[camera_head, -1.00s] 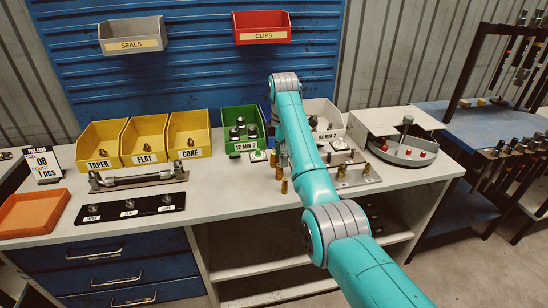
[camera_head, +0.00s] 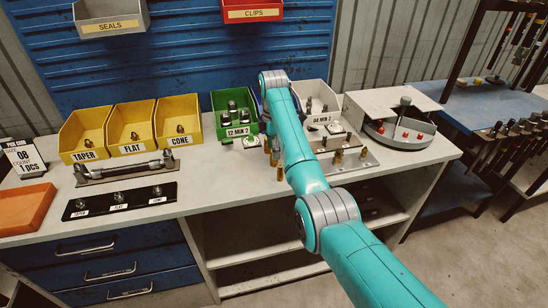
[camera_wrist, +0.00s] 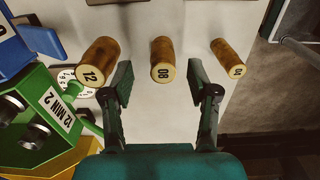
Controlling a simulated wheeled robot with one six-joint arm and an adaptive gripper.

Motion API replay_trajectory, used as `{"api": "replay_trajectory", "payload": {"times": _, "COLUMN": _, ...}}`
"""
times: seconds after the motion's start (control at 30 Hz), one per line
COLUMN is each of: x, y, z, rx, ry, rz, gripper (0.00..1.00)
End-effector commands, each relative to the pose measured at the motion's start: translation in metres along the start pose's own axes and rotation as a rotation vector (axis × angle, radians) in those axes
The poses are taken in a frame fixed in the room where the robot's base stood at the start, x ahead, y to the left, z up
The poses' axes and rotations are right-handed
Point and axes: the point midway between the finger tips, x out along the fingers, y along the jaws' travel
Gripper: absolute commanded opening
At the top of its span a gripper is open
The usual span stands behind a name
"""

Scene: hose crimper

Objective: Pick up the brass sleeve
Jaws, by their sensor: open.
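Three brass sleeves stand in a row in the wrist view: a wide one marked 12 (camera_wrist: 102,58), a middle one marked 08 (camera_wrist: 162,55) and a narrow one whose mark (camera_wrist: 229,55) looks like 04. My gripper (camera_wrist: 160,84) is open and empty. The 08 sleeve is centred between its fingers, by the fingertips; I cannot tell whether it is inside their reach. The 12 sleeve is just outside the left finger. In the head view my arm hides the gripper and part of the row; one brass sleeve (camera_head: 279,172) shows beside the arm.
The green 12 MIN 2 bin (camera_wrist: 37,115) is close to my gripper's left side. Yellow bins (camera_head: 128,149) stand further left on the bench. A metal plate with brass pieces (camera_head: 352,167) and a round tray (camera_head: 402,142) are right of my arm. An order card (camera_head: 25,157) reads 08.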

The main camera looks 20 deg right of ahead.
Motion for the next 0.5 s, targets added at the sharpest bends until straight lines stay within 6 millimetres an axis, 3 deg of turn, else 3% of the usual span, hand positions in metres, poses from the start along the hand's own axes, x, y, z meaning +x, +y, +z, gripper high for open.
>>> {"api": "replay_trajectory", "payload": {"times": 0.23, "x": 0.035, "y": -0.003, "z": 0.002, "rx": 0.000, "ry": 0.000, "rz": -0.002, "gripper": 0.59}}
{"api": "replay_trajectory", "payload": {"times": 0.5, "x": 0.040, "y": -0.003, "z": 0.002, "rx": 0.000, "ry": 0.000, "rz": -0.001, "gripper": 0.59}}
